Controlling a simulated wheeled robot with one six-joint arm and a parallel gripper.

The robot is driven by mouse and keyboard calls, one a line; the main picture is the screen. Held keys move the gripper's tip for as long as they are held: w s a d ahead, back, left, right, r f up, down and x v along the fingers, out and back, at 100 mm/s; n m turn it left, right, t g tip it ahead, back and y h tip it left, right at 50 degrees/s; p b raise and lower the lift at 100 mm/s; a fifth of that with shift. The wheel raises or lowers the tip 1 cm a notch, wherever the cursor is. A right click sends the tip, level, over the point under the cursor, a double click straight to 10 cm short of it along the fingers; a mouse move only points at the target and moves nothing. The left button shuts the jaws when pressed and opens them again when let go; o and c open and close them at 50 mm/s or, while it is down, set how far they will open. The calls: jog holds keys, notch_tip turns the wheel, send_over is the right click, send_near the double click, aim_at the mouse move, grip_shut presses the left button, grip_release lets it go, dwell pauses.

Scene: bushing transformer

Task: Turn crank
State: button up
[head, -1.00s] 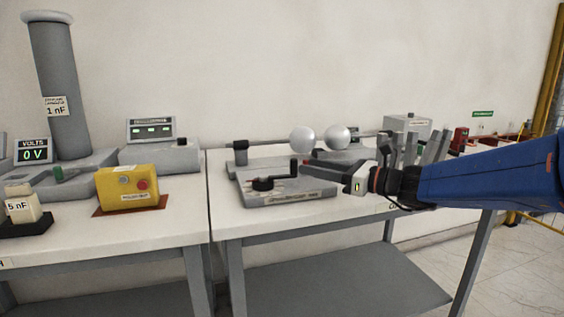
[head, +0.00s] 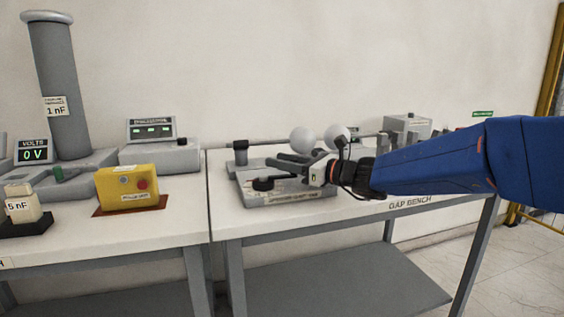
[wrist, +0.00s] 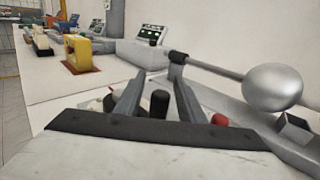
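The crank is on a grey base box (head: 290,197) on the right bench. Its black hub (head: 262,184) shows in the head view, while my fingers hide its upright handle there. In the wrist view the black crank handle (wrist: 159,103) stands upright between my two fingers, with a visible gap on each side. My gripper (head: 274,161) reaches over the base box from the right. In the wrist view my gripper (wrist: 158,85) is open, its fingers on either side of the handle. I cannot tell how deep the handle sits between them.
Two metal spheres (head: 301,140) on a rod stand just behind the crank box. A red knob (wrist: 219,120) shows right of my fingers. The bench front left of the crank is clear.

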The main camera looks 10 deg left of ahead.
jog(key=shift+c, duration=0.4)
grip_shut()
jog(key=shift+s+d, duration=0.3)
jog(key=shift+s, duration=0.25)
jog(key=shift+o, duration=0.4)
grip_release()
jog(key=shift+w+d, duration=0.1)
jog(key=shift+d, duration=0.1)
jog(key=v, duration=1.7)
jog(key=shift+s+d, duration=0.15)
jog(key=shift+s, duration=0.05)
